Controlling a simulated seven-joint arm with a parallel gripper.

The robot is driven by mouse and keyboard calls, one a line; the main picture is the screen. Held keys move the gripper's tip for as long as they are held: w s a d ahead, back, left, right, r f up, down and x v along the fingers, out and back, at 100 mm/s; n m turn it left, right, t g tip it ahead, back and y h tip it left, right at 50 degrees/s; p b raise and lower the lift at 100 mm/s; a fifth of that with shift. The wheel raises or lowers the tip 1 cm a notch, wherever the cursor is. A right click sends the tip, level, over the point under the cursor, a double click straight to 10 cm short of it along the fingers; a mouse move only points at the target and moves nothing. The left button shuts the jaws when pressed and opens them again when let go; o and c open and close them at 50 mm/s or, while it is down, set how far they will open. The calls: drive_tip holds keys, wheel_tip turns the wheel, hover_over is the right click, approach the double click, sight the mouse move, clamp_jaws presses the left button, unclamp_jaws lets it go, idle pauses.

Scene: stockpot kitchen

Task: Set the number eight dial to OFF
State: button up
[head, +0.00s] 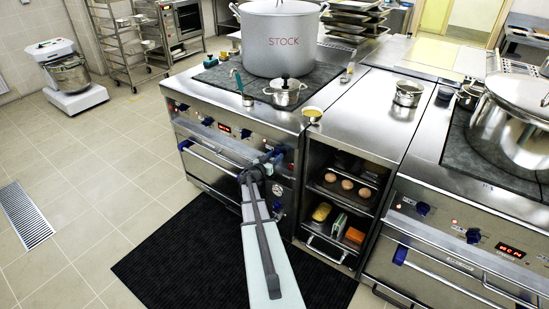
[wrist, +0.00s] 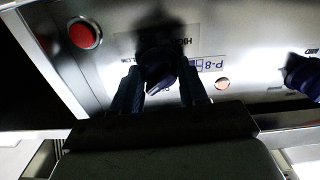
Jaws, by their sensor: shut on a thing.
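In the wrist view, a dark dial (wrist: 157,66) sits on the steel panel beside an upside-down label reading P-8 (wrist: 211,64). Parts of the words HIGH and LOW show near it. My gripper (wrist: 160,88) has one finger on each side of the dial and is shut on it. The dial's pointer is in shadow, so I cannot tell its setting. In the head view, my gripper (head: 262,160) is at the right part of the left range's front panel and hides the dial.
A second dark blue dial (wrist: 303,75) and a red light (wrist: 83,35) are on the same panel. A big STOCK pot (head: 283,45) and a small lidded pot (head: 286,95) stand on the range top. An open shelf cabinet (head: 340,195) is right of my arm.

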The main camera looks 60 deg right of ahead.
drive_tip(key=n, duration=0.9)
drive_tip(key=shift+s+n, duration=0.1)
drive_tip(key=shift+n, duration=0.6)
drive_tip(key=o, duration=1.1)
drive_tip(key=shift+c, duration=0.2)
drive_tip(key=a, duration=1.3)
drive_tip(key=shift+a, duration=0.4)
